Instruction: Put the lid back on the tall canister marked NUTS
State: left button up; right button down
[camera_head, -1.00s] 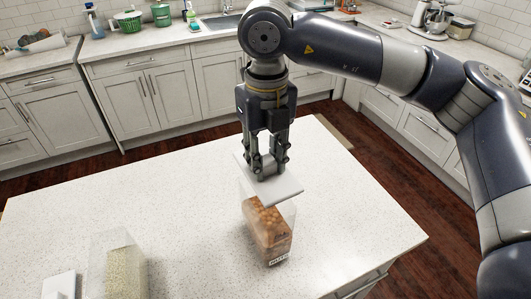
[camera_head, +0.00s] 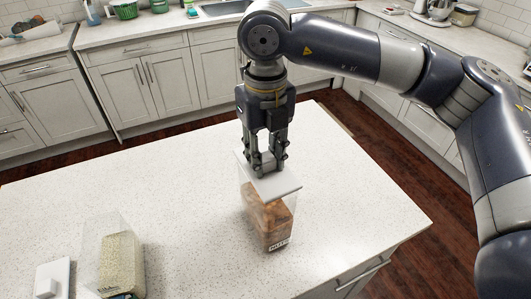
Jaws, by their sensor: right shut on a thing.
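The tall clear canister (camera_head: 268,224) holds brown nuts and stands upright on the speckled white counter. Its NUTS label shows low on the front. My right gripper (camera_head: 266,168) points down above it, shut on the white square lid (camera_head: 279,187). The lid is over the canister's top and covers its rim from this view. I cannot tell whether the lid touches the rim or hovers just above it. My left gripper is out of view.
A second clear canister (camera_head: 121,263) with pale grains stands at the lower left, apparently open. A white lid (camera_head: 52,278) with a knob lies beside it. The counter (camera_head: 180,190) between the canisters is clear. Cabinets (camera_head: 155,85) line the back.

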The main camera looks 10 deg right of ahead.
dwell(0.3)
jog(key=shift+f+b, duration=0.15)
jog(key=shift+b, duration=0.2)
jog(key=shift+b, duration=0.35)
dwell(0.5)
jog(key=shift+f+b, duration=0.6)
jog(key=shift+b, duration=0.45)
dwell(0.7)
jog(key=c, duration=1.2)
grip_release()
